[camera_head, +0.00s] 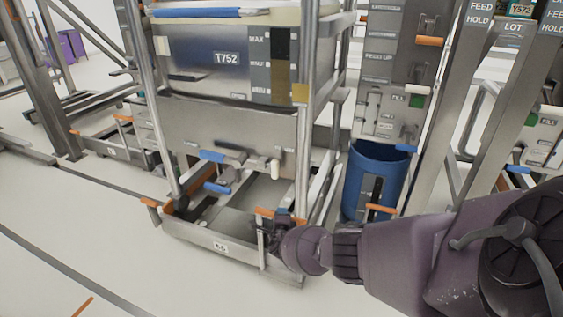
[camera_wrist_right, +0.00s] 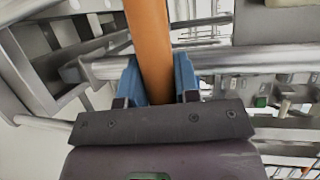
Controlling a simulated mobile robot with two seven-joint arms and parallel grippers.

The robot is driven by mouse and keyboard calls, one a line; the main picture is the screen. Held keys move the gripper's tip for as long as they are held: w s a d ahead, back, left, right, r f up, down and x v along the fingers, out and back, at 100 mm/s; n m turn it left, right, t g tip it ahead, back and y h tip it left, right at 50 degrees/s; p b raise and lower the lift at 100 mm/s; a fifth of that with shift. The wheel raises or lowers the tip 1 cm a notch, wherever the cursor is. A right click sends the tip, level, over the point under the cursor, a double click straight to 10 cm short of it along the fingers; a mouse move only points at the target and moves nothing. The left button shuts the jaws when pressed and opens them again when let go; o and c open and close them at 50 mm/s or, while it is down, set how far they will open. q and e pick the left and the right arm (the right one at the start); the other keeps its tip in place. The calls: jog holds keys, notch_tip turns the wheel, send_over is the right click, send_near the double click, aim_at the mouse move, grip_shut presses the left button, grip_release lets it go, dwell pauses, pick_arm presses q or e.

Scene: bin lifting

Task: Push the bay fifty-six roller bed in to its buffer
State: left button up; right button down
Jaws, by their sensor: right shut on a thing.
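The low metal roller bed (camera_head: 205,240), with a small white label on its front rail, sits at floor level under the tall T752 unit. The label is too small to read surely. Orange handles stand at its two front corners, the left handle (camera_head: 152,202) being free. My right gripper (camera_head: 272,222) is at the right front corner. In the wrist view its blue fingers (camera_wrist_right: 160,80) are shut on the orange handle (camera_wrist_right: 152,45), one finger on each side. The bed's far end and the buffer behind it are hidden by the frame. My left gripper is out of view.
The T752 bin (camera_head: 190,60) stands above the bed in a metal frame. A blue drum (camera_head: 368,180) stands close to its right, beside grey posts. Another low bed (camera_head: 112,148) is at left. The pale floor (camera_head: 70,235) in front left is clear.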

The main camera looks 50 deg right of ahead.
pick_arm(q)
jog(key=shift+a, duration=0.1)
pick_arm(e)
jog(key=shift+w+a, duration=0.25)
jog(key=shift+a, duration=0.3)
jog(key=c, duration=0.8)
grip_release()
jog(key=shift+a, duration=0.1)
jog(key=shift+c, duration=0.2)
jog(key=shift+s+d, duration=0.1)
jog(key=shift+d, duration=0.2)
jog(key=shift+s+a+r+p, duration=0.2)
jog(key=shift+a+r+p, duration=0.1)
jog(key=shift+p, duration=0.05)
pick_arm(q)
jog(key=p, duration=0.2)
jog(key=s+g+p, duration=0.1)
jog(key=p, duration=0.2)
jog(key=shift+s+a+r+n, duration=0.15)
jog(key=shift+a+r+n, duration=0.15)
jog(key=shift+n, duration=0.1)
pick_arm(e)
jog(key=v, duration=1)
jog(key=shift+s+f, duration=0.1)
